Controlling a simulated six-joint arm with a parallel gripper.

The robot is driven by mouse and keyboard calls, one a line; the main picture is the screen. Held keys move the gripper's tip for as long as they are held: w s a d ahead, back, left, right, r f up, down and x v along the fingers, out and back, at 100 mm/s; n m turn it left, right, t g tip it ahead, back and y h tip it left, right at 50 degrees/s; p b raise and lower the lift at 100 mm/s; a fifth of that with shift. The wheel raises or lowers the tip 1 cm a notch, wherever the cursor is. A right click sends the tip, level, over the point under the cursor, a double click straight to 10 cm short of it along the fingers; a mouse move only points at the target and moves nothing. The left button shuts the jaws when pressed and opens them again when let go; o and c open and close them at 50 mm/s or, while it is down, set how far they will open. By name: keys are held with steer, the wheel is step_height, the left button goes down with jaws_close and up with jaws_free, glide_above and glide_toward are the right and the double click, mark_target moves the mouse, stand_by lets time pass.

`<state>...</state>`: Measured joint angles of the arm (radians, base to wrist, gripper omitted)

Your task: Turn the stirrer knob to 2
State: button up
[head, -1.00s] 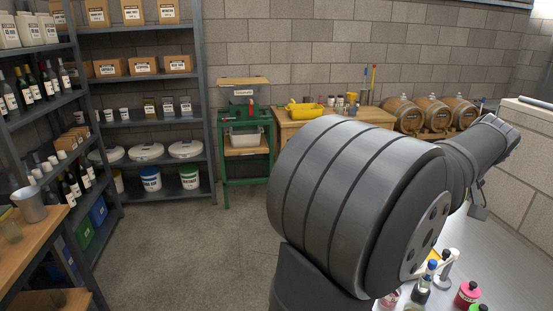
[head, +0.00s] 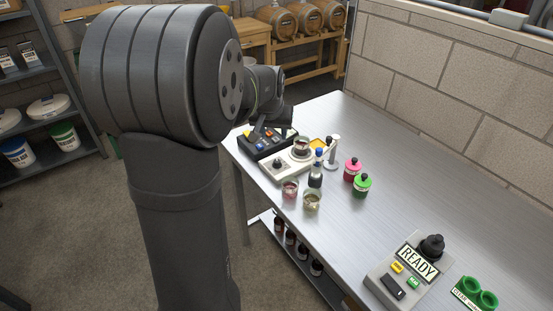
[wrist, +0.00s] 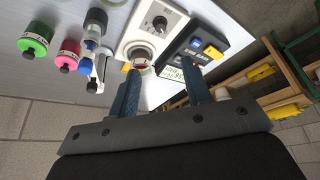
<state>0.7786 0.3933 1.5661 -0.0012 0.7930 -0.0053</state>
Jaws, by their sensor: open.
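The stirrer (head: 284,171) is a pale, low unit on the metal bench, with a beaker (head: 301,146) on its plate. Its dark stirrer knob (head: 278,162) is on the near end of the panel in the head view. In the wrist view the knob (wrist: 160,22) is near the top, beyond the fingertips, with the beaker (wrist: 139,55) between. The knob's setting is too small to read. My gripper (wrist: 161,68) is open and empty, apart from the knob. In the head view my gripper (head: 270,120) is over the bench's far end, partly hidden by my arm.
A dark button box (head: 262,140) stands beside the stirrer. Two beakers (head: 290,190) (head: 312,200), a blue-capped bottle (head: 316,170), and pink (head: 352,170) and green (head: 362,184) bottles stand close by. A READY unit (head: 410,275) sits nearer. Mid-bench is clear.

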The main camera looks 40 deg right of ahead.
mark_target(277, 161)
steer(key=x, duration=1.7)
steer(key=shift+w+f, duration=0.1)
steer(key=shift+f, duration=0.15)
steer(key=c, duration=1)
